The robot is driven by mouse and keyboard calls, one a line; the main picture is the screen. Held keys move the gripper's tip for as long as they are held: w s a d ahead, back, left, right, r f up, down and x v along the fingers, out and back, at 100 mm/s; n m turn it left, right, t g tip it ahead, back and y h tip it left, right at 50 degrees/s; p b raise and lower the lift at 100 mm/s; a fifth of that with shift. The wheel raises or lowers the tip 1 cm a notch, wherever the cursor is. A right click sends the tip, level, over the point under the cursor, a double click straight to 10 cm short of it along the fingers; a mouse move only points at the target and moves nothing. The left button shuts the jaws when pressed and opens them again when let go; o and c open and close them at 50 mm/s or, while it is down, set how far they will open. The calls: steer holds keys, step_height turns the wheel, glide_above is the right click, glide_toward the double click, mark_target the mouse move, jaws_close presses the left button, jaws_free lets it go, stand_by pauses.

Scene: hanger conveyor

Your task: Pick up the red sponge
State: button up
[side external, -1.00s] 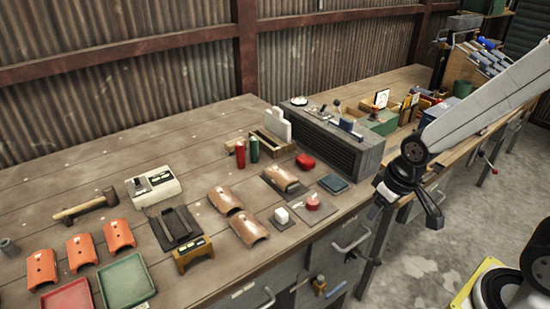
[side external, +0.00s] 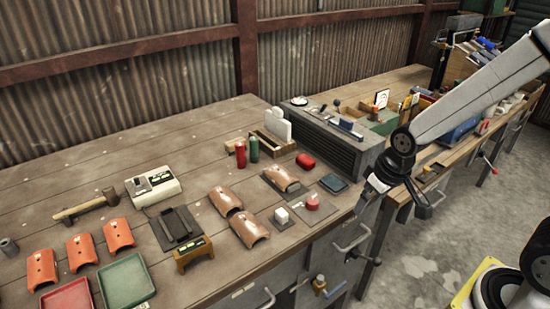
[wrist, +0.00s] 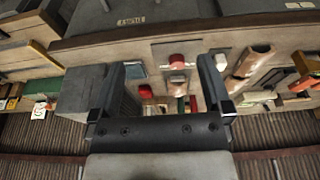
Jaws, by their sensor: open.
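The red sponge (side external: 306,161) is a small rounded red block lying on the workbench, in front of the grey slatted box. In the wrist view the sponge (wrist: 145,92) shows between my two fingers, nearer the left one and well beyond the tips. My gripper (side external: 369,195) is open and empty, in the air off the bench's front edge, to the right of the sponge and apart from it. Both fingers of my gripper (wrist: 161,65) are spread wide in the wrist view.
A dark teal pad (side external: 333,183) and a red round piece (side external: 312,202) on a dark plate lie near the front edge. The grey slatted box (side external: 335,138) stands behind the sponge. Red and green cylinders (side external: 253,150) stand to its left. A copper-brown curved piece (side external: 282,179) lies close by.

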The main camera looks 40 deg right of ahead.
steer(key=w+d, duration=0.3)
steer(key=w, duration=1.2)
steer(key=t, duration=0.2)
glide_toward(306, 158)
steer(key=shift+w+a+f, duration=0.25)
steer(key=shift+w+f, duration=0.4)
steer(key=shift+f, duration=0.3)
steer(key=shift+x, duration=1.3)
steer(key=shift+f, duration=0.1)
steer(key=shift+s+x, duration=0.2)
steer(key=shift+x, duration=2.3)
steer(key=shift+d+f, duration=0.1)
steer(key=c, duration=1.3)
steer(key=shift+c, duration=0.2)
